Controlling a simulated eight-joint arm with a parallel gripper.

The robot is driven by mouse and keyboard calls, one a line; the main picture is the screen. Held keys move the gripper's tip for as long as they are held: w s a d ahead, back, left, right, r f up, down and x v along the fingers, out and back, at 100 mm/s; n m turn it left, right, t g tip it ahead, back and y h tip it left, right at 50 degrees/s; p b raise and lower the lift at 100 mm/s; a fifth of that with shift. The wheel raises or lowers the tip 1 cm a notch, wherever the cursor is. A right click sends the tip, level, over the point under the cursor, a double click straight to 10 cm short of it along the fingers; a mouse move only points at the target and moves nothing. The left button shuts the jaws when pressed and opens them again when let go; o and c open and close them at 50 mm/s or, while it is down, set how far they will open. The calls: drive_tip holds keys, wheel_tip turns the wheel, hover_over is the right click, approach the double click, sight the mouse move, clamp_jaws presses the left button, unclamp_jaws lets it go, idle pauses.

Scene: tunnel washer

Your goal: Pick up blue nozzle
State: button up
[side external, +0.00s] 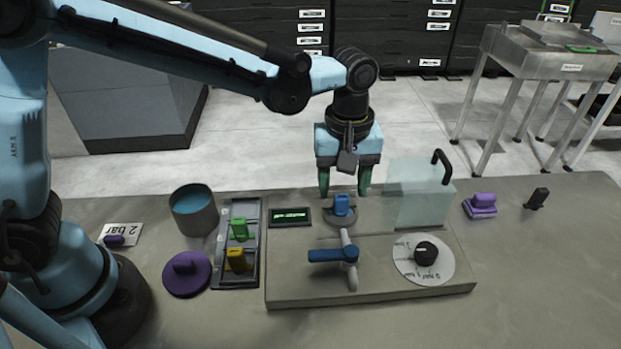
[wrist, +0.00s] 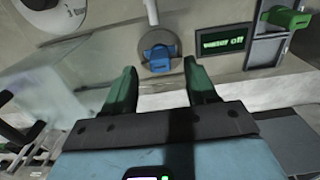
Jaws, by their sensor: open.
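The blue nozzle (side external: 341,205) stands on a round grey seat near the back edge of the washer's base plate. It also shows in the wrist view (wrist: 160,58), just beyond my fingertips. My gripper (side external: 344,192) is open, with its green fingers pointing down above and behind the nozzle. In the wrist view my gripper (wrist: 166,75) has nothing between its fingers, and the nozzle lies ahead of the gap between them. I cannot tell the exact height between fingertips and nozzle.
A clear panel with a black handle (side external: 441,166) stands right of the nozzle. A blue-handled valve (side external: 334,254) is in front, and a small display (side external: 290,217) is at left. A tray (side external: 251,275) holds green (side external: 240,229) and yellow (side external: 236,260) nozzles. A black knob (side external: 426,253) is at right.

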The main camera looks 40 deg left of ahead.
sight(342, 196)
wheel_tip(342, 196, down, 4)
drive_tip(key=shift+f, duration=0.1)
clamp_jaws()
idle(0.5)
